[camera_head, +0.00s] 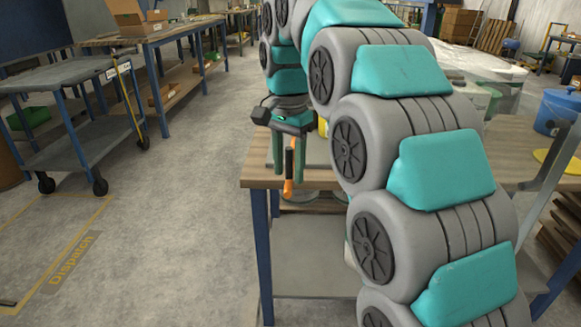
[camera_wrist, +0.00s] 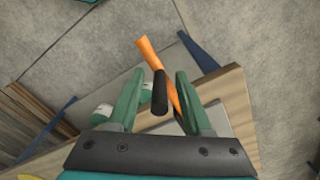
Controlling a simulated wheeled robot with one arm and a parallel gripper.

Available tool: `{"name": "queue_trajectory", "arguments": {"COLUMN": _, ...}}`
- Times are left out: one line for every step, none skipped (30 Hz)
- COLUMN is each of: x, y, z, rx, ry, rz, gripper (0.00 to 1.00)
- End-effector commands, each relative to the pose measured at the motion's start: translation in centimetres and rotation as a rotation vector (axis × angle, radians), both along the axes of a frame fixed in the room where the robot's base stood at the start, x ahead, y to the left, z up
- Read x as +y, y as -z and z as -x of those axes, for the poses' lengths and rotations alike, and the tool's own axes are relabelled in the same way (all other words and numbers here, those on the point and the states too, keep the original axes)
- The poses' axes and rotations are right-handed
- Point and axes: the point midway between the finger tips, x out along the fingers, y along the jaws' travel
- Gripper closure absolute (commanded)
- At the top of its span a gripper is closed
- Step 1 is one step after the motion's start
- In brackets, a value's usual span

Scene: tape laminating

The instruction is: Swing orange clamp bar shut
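The orange clamp bar (camera_wrist: 149,54) has a black handle (camera_wrist: 160,93) and shows in the wrist view between the fingers of my gripper (camera_wrist: 161,74). The fingers are apart, one on each side of the black handle, with a clear gap on the left and a narrower one on the right. In the head view my gripper (camera_head: 289,170) points down at the table's front left corner, and the orange bar (camera_head: 288,187) hangs below and between its fingers. The bar's pivot end is hidden in both views.
A wooden-topped table (camera_head: 262,170) with blue legs stands under my gripper; my arm hides much of it. A blue bucket (camera_head: 558,110) stands at the right. A grey cart (camera_head: 75,120) stands on the left, with open floor between.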

Motion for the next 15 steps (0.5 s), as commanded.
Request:
{"name": "queue_trajectory", "arguments": {"x": -0.01, "y": -0.01, "z": 0.0, "rx": 0.0, "ry": 0.0, "rz": 0.0, "gripper": 0.55}}
{"name": "queue_trajectory", "arguments": {"x": -0.01, "y": -0.01, "z": 0.0, "rx": 0.0, "ry": 0.0, "rz": 0.0, "gripper": 0.58}}
{"name": "queue_trajectory", "arguments": {"x": -0.01, "y": -0.01, "z": 0.0, "rx": 0.0, "ry": 0.0, "rz": 0.0, "gripper": 0.63}}
{"name": "queue_trajectory", "arguments": {"x": -0.02, "y": -0.01, "z": 0.0, "rx": 0.0, "ry": 0.0, "rz": 0.0, "gripper": 0.66}}
{"name": "queue_trajectory", "arguments": {"x": -0.02, "y": -0.01, "z": 0.0, "rx": 0.0, "ry": 0.0, "rz": 0.0, "gripper": 0.7}}
{"name": "queue_trajectory", "arguments": {"x": -0.02, "y": -0.01, "z": 0.0, "rx": 0.0, "ry": 0.0, "rz": 0.0, "gripper": 0.74}}
{"name": "queue_trajectory", "arguments": {"x": -0.02, "y": -0.01, "z": 0.0, "rx": 0.0, "ry": 0.0, "rz": 0.0, "gripper": 0.77}}
{"name": "queue_trajectory", "arguments": {"x": -0.01, "y": 0.0, "z": 0.01, "rx": 0.0, "ry": 0.0, "rz": 0.0, "gripper": 0.81}}
{"name": "queue_trajectory", "arguments": {"x": -0.01, "y": 0.0, "z": 0.01, "rx": 0.0, "ry": 0.0, "rz": 0.0, "gripper": 0.85}}
{"name": "queue_trajectory", "arguments": {"x": -0.01, "y": 0.0, "z": 0.01, "rx": 0.0, "ry": 0.0, "rz": 0.0, "gripper": 0.89}}
{"name": "queue_trajectory", "arguments": {"x": -0.01, "y": 0.0, "z": 0.01, "rx": 0.0, "ry": 0.0, "rz": 0.0, "gripper": 0.92}}
{"name": "queue_trajectory", "arguments": {"x": -0.01, "y": 0.0, "z": 0.01, "rx": 0.0, "ry": 0.0, "rz": 0.0, "gripper": 0.96}}
{"name": "queue_trajectory", "arguments": {"x": -0.01, "y": 0.01, "z": 0.01, "rx": 0.001, "ry": 0.0, "rz": -0.001, "gripper": 1.0}}
{"name": "queue_trajectory", "arguments": {"x": -0.01, "y": 0.02, "z": 0.01, "rx": 0.001, "ry": 0.0, "rz": -0.001, "gripper": 1.0}}
{"name": "queue_trajectory", "arguments": {"x": -0.01, "y": 0.03, "z": 0.01, "rx": 0.001, "ry": 0.0, "rz": -0.001, "gripper": 1.0}}
